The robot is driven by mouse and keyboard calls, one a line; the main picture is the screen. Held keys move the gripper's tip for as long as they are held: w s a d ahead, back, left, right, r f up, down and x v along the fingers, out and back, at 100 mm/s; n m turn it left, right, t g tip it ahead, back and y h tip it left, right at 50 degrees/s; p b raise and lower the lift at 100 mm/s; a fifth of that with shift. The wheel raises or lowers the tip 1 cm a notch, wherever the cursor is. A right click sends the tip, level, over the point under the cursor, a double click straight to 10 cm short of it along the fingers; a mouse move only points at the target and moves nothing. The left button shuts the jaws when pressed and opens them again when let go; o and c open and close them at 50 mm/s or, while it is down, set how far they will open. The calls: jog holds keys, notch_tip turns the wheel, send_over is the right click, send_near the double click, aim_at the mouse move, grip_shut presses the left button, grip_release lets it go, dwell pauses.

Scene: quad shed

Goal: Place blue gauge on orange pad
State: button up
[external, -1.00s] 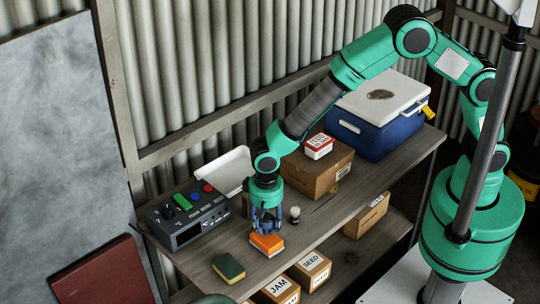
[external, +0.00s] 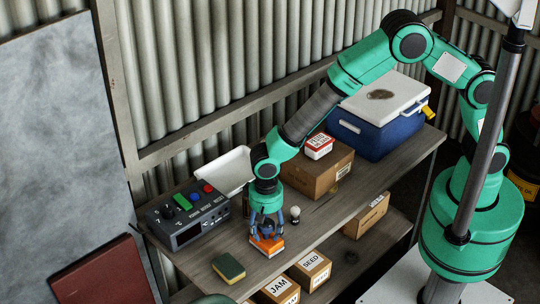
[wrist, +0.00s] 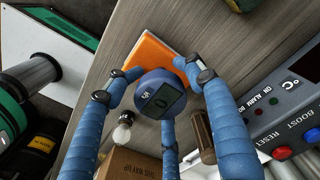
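The blue gauge (wrist: 160,96) is round with a dark display that faces the wrist camera. It is between my three blue fingers and over the near part of the orange pad (wrist: 150,52); it looks to be standing on the pad, but its underside is hidden. My gripper (wrist: 158,82) is open around the gauge, with visible gaps between the upper fingertips and its sides. In the external view my gripper (external: 267,232) points down at the orange pad (external: 264,250) near the bench's front edge, and the gauge is mostly hidden by the fingers.
A grey control box (external: 188,219) is left of my gripper, with a green-and-yellow sponge (external: 229,268) in front. A light bulb (external: 295,214) and a cardboard box (external: 316,168) are to the right. A white tray (external: 224,172) is behind.

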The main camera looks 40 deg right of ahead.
aim_at(266, 223)
jog(key=shift+r, duration=0.1)
dwell(0.3)
notch_tip(266, 223, up, 13)
jog(key=p, duration=0.3)
dwell(0.4)
dwell(0.5)
dwell(0.3)
